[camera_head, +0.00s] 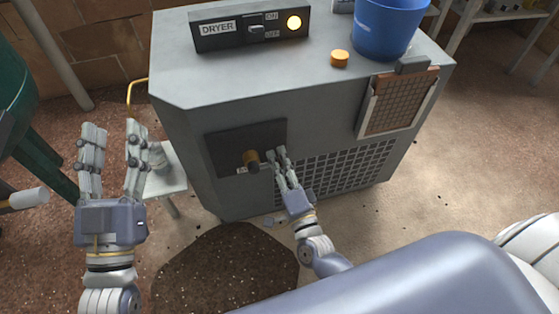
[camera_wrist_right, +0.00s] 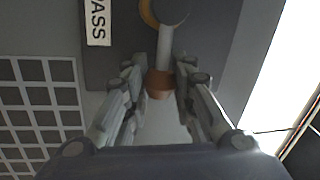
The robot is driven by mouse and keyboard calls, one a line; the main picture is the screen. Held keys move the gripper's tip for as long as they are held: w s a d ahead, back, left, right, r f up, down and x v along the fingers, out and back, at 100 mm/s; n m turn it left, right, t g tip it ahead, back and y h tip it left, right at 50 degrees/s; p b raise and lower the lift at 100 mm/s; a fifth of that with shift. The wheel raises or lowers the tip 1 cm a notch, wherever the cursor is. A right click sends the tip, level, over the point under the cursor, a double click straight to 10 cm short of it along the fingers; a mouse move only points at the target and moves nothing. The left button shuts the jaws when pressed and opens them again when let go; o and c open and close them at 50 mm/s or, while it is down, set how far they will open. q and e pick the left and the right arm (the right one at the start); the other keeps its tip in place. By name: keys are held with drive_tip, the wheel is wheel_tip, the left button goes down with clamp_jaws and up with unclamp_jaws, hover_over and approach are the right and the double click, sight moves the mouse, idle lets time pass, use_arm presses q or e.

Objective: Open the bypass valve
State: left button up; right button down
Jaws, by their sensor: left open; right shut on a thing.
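The bypass valve (camera_head: 251,158) sits on a dark panel (camera_head: 222,148) on the front of the grey dryer cabinet. In the right wrist view the valve's round hub (camera_wrist_right: 172,10) carries a pale lever (camera_wrist_right: 165,45) with a brown tip (camera_wrist_right: 159,84). My right gripper (camera_head: 276,155) is at the lever, to the right of the hub in the head view, and is shut on it. Its fingers flank the brown tip in the wrist view; the exact contact is hard to see. My left gripper (camera_head: 114,132) is open and empty, left of the cabinet.
A label ending in "PASS" (camera_wrist_right: 97,22) is beside the valve. A grille (camera_head: 345,168) and a framed filter (camera_head: 400,103) are to the right. On top are a DRYER switch box (camera_head: 225,40), an orange knob (camera_head: 340,58) and a blue bucket (camera_head: 385,28). A small stool (camera_head: 165,178) stands left.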

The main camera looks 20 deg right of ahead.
drive_tip(key=shift+f, duration=0.2)
drive_tip(key=c, duration=1.3)
unclamp_jaws()
drive_tip(key=shift+r, duration=0.1)
drive_tip(key=shift+s, duration=0.1)
drive_tip(key=s, duration=0.4)
drive_tip(key=s+f, duration=0.1)
drive_tip(key=s, duration=0.3)
drive_tip(key=s+f, duration=0.1)
drive_tip(key=s, duration=0.2)
drive_tip(key=shift+s+d+f, duration=0.1)
drive_tip(key=shift+s+d, duration=0.05)
drive_tip(key=shift+s, duration=0.25)
